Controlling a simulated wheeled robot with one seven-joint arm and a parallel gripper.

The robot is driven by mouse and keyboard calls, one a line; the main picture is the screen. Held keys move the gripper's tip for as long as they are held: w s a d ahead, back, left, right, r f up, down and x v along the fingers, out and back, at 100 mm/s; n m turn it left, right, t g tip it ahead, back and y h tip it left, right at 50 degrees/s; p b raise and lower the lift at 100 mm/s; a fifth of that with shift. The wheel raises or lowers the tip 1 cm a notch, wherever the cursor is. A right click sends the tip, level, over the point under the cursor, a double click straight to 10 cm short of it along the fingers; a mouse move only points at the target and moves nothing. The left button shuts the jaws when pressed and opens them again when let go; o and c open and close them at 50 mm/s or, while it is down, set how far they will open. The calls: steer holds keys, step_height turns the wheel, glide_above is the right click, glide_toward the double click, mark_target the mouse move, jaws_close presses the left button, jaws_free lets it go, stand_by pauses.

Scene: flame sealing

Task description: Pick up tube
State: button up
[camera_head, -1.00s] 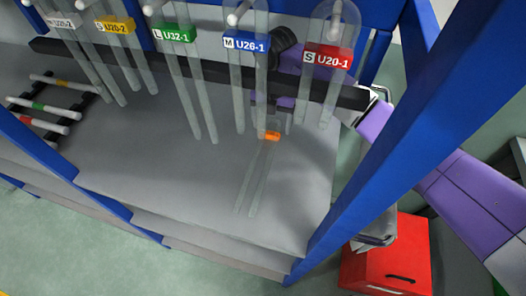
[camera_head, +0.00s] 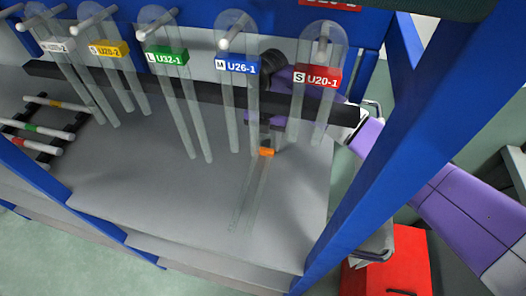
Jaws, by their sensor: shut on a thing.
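A clear glass U-tube with an orange label (camera_head: 266,152) hangs from my gripper (camera_head: 264,128), over the grey shelf (camera_head: 150,195). Its two thin legs run down and slightly left; they are faint against the shelf. My gripper is shut on the tube's upper end, below and behind the hanging tubes, which partly cover it. The exact finger contact is hard to see. My purple arm comes in from the right, behind the blue post.
Several labelled glass U-tubes hang on pegs in front, including the blue-labelled U26-1 (camera_head: 238,65) and red-labelled U20-1 (camera_head: 317,76). A blue post (camera_head: 385,130) stands right. A rack of coloured-band rods (camera_head: 40,130) lies left. A red box (camera_head: 390,265) is low right.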

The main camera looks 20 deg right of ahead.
steer(key=shift+d+r+b, duration=0.15)
steer(key=shift+r+b, duration=0.15)
steer(key=shift+r, duration=0.15)
steer(key=s+d, duration=0.1)
steer(key=s+d+b, duration=0.1)
steer(key=d, duration=0.1)
steer(key=shift+s+d+r, duration=0.1)
steer(key=shift+s+r, duration=0.1)
step_height(320, 180, up, 14)
steer(key=shift+f, duration=0.25)
